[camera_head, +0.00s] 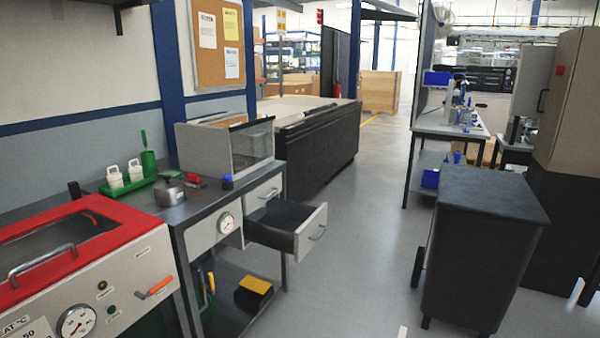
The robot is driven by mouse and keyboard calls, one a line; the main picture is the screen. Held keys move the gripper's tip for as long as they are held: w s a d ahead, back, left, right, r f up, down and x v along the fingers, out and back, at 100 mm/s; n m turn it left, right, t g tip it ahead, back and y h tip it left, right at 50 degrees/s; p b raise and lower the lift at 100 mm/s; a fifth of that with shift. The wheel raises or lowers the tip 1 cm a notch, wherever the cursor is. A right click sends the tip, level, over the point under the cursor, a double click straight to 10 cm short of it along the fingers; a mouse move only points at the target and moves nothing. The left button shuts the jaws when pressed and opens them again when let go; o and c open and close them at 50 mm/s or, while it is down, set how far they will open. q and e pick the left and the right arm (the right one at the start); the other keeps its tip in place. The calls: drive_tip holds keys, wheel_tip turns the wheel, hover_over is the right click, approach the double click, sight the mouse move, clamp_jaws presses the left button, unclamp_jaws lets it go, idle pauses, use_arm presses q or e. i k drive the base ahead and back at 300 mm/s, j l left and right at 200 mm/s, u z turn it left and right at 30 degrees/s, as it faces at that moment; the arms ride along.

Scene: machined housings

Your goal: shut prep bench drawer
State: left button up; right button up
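The prep bench (178,214) stands at the left against the wall, with a dark grey top. Its lower drawer (312,233) is pulled well out to the right, with a light grey front, a bar handle and a dark inside. I cannot make out anything in the drawer. A second drawer (263,194) above and behind it looks shut in the bench front. Neither of my grippers shows in this view.
A red-rimmed heated tank (103,270) stands at the near left. A yellow-topped item (255,285) sits on the bench's lower shelf.

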sight(290, 227)
drive_tip(key=i+l+u, duration=0.2)
drive_tip(key=i, duration=1.6)
drive_tip(key=j, duration=0.15)
